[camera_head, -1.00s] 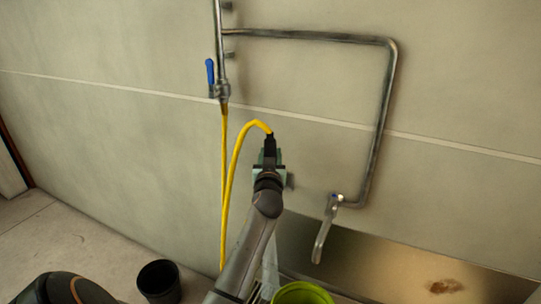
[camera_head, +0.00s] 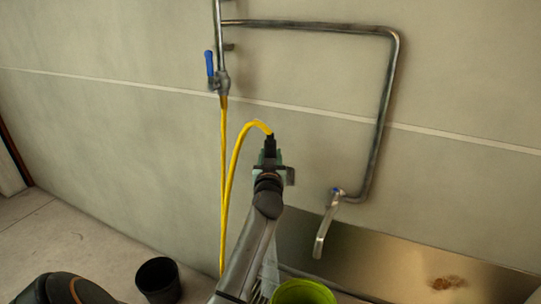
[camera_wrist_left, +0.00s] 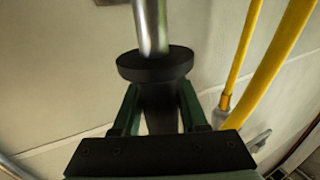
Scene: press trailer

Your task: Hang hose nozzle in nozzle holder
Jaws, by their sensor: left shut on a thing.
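The hose nozzle is a black piece (camera_head: 270,146) with a yellow hose (camera_head: 238,160) arching from its top. In the left wrist view its black flanged body (camera_wrist_left: 155,66) carries a metal tube (camera_wrist_left: 151,25). My left gripper (camera_head: 268,162) is shut on the nozzle in front of the wall, its green fingers on both sides of the black body. A small grey bracket (camera_head: 290,176), apparently the nozzle holder, shows just right of the gripper; the gripper partly hides it. I cannot tell whether nozzle and bracket touch. My right gripper is not in view.
A metal pipe (camera_head: 384,115) runs along the wall to a tap (camera_head: 326,228) over a metal basin (camera_head: 400,268). A blue-handled valve (camera_head: 222,80) feeds the hose. A black bucket (camera_head: 158,281) and a green bucket (camera_head: 303,293) stand below.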

